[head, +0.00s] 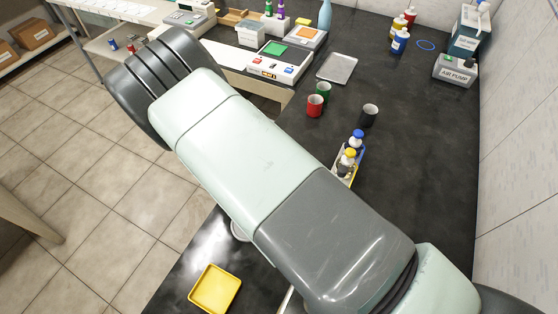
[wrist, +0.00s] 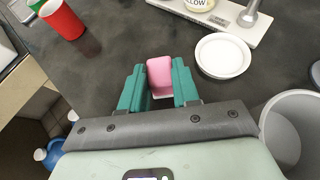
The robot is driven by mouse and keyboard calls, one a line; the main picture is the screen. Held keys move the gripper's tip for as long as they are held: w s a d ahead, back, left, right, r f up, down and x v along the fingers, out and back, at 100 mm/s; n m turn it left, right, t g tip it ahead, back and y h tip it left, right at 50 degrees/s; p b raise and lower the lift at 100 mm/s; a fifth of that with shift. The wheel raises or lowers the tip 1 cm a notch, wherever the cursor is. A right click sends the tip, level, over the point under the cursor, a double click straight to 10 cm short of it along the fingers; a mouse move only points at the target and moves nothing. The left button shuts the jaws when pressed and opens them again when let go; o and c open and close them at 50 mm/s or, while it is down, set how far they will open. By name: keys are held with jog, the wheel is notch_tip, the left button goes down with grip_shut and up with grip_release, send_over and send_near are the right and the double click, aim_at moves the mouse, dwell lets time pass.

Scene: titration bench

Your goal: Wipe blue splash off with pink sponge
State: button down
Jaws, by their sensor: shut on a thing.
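My gripper (wrist: 159,82) has two teal fingers and is shut on a pink sponge (wrist: 160,72), which sits between the fingertips in the wrist view. The sponge is over the dark bench top (wrist: 115,65); I cannot tell whether it touches the surface. No blue splash shows in the wrist view. In the head view my arm hides the gripper, the sponge and part of the bench, and I cannot make out a blue splash there.
In the wrist view, a red cup (wrist: 61,20) stands upper left, a white dish (wrist: 222,56) right of the sponge, and a grey-white container (wrist: 292,130) at right. A yellow tray (head: 215,290) lies near the front edge.

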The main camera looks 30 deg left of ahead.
jog(key=shift+w+f, duration=0.15)
jog(key=shift+w, duration=1.8)
notch_tip(320, 180, up, 6)
notch_tip(320, 180, up, 3)
dwell(0.4)
